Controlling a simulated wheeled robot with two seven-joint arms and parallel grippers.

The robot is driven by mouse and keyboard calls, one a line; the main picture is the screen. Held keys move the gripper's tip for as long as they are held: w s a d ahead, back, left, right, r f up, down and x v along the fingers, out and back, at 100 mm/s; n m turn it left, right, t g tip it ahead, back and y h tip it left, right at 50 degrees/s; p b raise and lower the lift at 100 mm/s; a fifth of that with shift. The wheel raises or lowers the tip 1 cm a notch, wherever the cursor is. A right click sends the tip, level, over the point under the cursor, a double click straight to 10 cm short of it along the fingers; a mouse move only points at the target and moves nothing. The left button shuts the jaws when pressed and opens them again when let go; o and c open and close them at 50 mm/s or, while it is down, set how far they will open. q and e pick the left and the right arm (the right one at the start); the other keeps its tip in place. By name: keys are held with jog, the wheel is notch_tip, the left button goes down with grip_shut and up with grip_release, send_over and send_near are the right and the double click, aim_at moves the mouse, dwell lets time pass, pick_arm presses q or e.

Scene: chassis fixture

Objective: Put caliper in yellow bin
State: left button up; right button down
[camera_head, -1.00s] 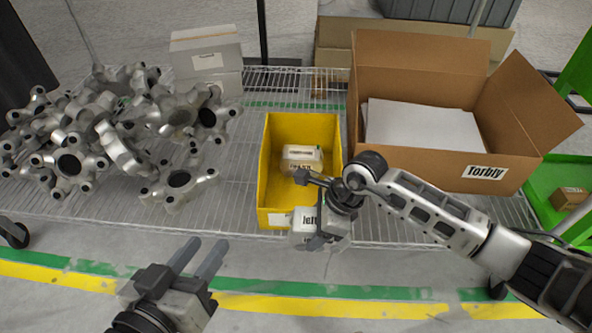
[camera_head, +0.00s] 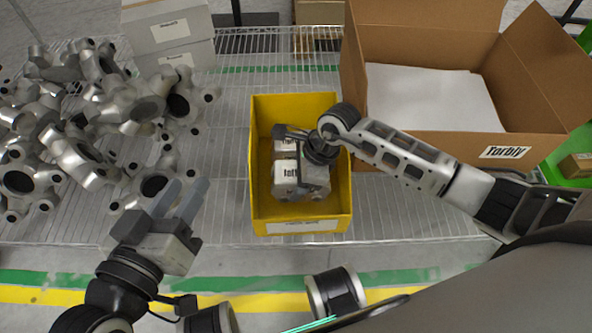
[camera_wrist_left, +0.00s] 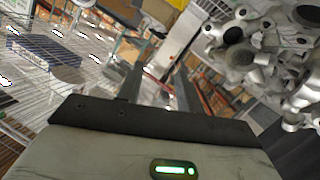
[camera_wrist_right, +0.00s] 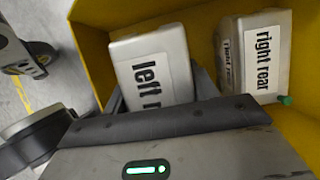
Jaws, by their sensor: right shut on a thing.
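The yellow bin (camera_head: 260,212) stands on the wire shelf. My right gripper (camera_head: 299,185) is inside its outline, pointing down, and shut on a grey caliper (camera_head: 284,166) whose label starts with "left". The held caliper (camera_wrist_right: 150,66) fills the middle of the right wrist view, tilted. A second caliper (camera_wrist_right: 256,52), labelled "right rear", lies in the bin beside it; in the head view it is mostly hidden behind my gripper. Whether the held caliper touches the bin floor I cannot tell. My left gripper (camera_head: 182,200) is open and empty, left of the bin.
Several grey knuckle-like castings (camera_head: 85,150) are heaped on the shelf at left. An open cardboard box (camera_head: 455,145) with white contents (camera_head: 425,95) stands right of the bin. Small boxes (camera_head: 168,35) stand at the back left. Bare wire shelf lies around the bin's left side.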

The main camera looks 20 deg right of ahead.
jog(key=shift+w+f, duration=0.15)
jog(key=shift+f, duration=0.4)
notch_tip(320, 180, down, 4)
jog(key=shift+r+b, duration=0.25)
jog(key=shift+b, duration=0.7)
jog(key=shift+f, duration=0.15)
pick_arm(q)
jog(key=shift+w+d+r+n+h, duration=0.1)
jog(key=shift+d+r+n+h, duration=0.2)
jog(key=shift+r+h, duration=0.15)
jog(key=shift+f, duration=0.1)
pick_arm(e)
jog(key=shift+f, duration=0.1)
jog(key=shift+c, duration=2.2)
grip_release()
jog(key=shift+f, duration=0.1)
